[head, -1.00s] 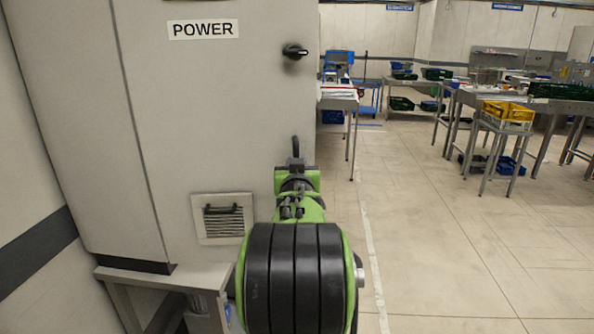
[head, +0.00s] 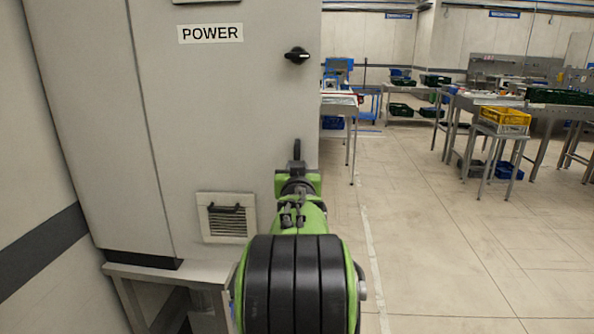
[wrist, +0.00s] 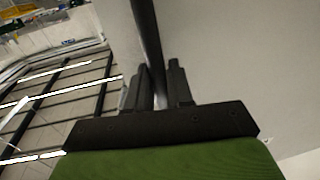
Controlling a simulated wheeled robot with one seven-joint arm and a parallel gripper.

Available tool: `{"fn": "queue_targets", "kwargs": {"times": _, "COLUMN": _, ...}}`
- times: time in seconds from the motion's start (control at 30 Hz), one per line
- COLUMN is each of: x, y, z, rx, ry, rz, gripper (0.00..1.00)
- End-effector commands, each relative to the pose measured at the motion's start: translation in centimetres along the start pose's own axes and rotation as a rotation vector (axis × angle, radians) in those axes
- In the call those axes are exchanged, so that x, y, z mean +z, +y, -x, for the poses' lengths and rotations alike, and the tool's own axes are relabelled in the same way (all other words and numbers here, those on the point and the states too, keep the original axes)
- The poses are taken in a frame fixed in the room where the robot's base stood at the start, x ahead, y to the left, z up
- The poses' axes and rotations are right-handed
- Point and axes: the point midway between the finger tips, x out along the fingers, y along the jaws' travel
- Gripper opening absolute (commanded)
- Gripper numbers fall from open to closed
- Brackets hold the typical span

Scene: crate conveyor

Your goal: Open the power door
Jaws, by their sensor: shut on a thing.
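The power door (head: 235,110) is a tall pale grey cabinet front with a POWER label (head: 210,33) at its top. It looks flush with the cabinet in the head view; a small gap could not be made out. My gripper (head: 296,168) is at the door's right edge, below the black knob (head: 297,55). In the wrist view, my gripper (wrist: 160,88) has its two dark fingers shut around a dark bar handle (wrist: 146,35), which runs up along the pale door face. The handle's lower part is hidden by the fingers.
A vent grille (head: 227,218) is low on the door. A wall (head: 30,150) stands close on the left. Open floor (head: 440,250) lies to the right, with a metal table (head: 340,108) behind the cabinet and a stand with a yellow crate (head: 505,116) farther right.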

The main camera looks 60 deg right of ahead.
Motion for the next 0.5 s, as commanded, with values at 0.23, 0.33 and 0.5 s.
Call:
{"fn": "queue_targets", "kwargs": {"times": 0.23, "x": 0.0, "y": -0.1, "z": 0.0, "rx": -0.001, "ry": -0.001, "rz": 0.0, "gripper": 0.38}}
{"fn": "queue_targets", "kwargs": {"times": 0.33, "x": 0.0, "y": 0.0, "z": 0.0, "rx": -0.001, "ry": -0.001, "rz": 0.0, "gripper": 0.38}}
{"fn": "queue_targets", "kwargs": {"times": 0.5, "x": -0.1, "y": 0.0, "z": 1.1, "rx": -0.001, "ry": 0.0, "rz": 0.0, "gripper": 0.38}}
